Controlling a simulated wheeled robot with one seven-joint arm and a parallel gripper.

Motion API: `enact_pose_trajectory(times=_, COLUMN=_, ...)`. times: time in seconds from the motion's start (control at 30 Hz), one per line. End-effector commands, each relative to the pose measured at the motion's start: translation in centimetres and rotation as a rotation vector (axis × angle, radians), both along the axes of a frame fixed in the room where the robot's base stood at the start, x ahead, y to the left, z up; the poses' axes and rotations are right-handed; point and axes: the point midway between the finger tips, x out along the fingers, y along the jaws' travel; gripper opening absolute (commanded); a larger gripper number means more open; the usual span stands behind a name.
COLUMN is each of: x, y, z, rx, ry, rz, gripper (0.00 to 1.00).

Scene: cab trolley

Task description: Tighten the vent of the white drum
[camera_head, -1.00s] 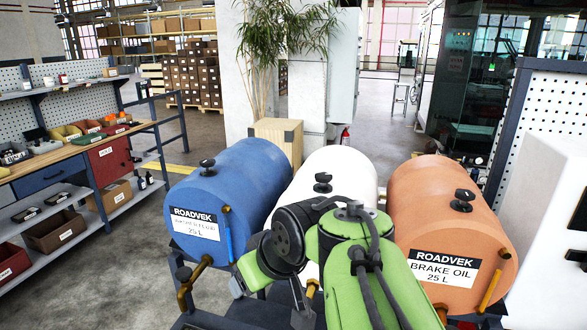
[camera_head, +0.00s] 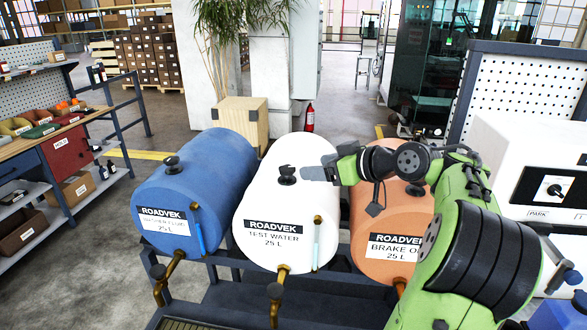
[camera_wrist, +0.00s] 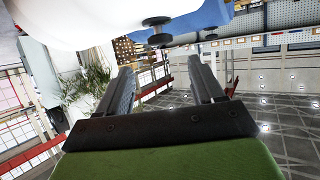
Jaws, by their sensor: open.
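The white drum (camera_head: 262,210), labelled TEST WATER, lies on its side between two others. Its black vent (camera_head: 287,174) stands on top. My gripper (camera_head: 304,173) reaches in from the right, its fingertips beside the vent in the head view; the exact gap cannot be told there. In the wrist view the gripper (camera_wrist: 160,72) is open, with nothing between its fingers. The white drum (camera_wrist: 75,22) fills the upper left of that view. A black vent (camera_wrist: 158,39), seemingly the white drum's, shows beyond the fingertips, clear of them.
The blue drum (camera_head: 195,180) with its own black vent (camera_head: 171,164) lies left. The orange drum (camera_head: 375,215), labelled BRAKE OIL, lies right, partly behind my arm. Brass taps (camera_head: 275,292) stick out in front. A workbench (camera_head: 35,148) stands left and a white machine (camera_head: 525,165) right.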

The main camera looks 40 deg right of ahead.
Motion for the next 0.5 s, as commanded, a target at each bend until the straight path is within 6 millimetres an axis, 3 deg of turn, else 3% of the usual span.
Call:
enact_pose_trajectory(times=0.1, x=2.9, y=0.5, z=-1.2, rx=0.004, ry=0.0, rz=0.006, gripper=0.67)
enact_pose_trajectory(times=0.3, x=6.7, y=0.7, z=-2.7, rx=0.002, ry=0.001, rz=0.003, gripper=0.67)
enact_pose_trajectory(times=0.5, x=8.1, y=0.8, z=-3.3, rx=-0.001, ry=0.003, rz=-0.001, gripper=0.67)
